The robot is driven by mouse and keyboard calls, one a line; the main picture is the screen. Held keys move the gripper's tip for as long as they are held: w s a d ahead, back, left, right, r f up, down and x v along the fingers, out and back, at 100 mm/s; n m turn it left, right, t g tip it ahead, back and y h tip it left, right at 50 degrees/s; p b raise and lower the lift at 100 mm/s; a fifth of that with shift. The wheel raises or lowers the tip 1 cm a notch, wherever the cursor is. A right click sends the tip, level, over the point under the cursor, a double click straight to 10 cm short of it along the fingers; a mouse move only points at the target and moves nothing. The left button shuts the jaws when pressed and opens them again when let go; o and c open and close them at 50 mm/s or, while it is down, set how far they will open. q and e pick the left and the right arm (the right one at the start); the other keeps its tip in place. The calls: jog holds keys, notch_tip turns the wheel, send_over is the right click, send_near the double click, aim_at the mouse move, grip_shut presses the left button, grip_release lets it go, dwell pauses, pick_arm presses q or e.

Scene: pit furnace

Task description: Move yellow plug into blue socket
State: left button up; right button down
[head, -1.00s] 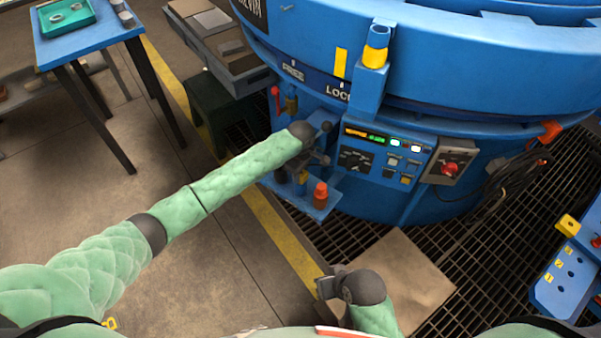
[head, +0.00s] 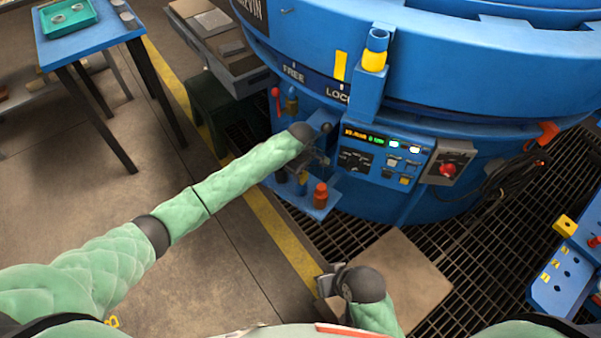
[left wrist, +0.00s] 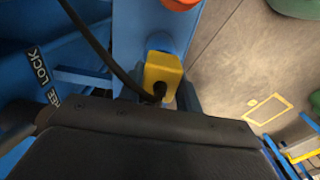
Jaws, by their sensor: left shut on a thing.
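The yellow plug (left wrist: 163,74) shows in the left wrist view as a yellow block with a black cable at its near end. My left gripper (left wrist: 160,92) is shut on it, with a dark finger on either side. In the head view my left gripper (head: 319,160) is at the front of the blue furnace, above a small shelf, and the plug (head: 302,178) shows just below it. Whether the plug touches a socket is hidden. My right gripper (head: 328,283) is low in the middle, away from these.
An orange-red capped post (head: 320,194) stands on the blue shelf (head: 309,209) close right of the plug. A control panel (head: 382,158) is right of my left gripper. A blue table with a green tray (head: 68,16) is at the upper left. Floor between is clear.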

pick_arm(q)
jog(key=shift+f, duration=0.55)
jog(key=o, duration=0.7)
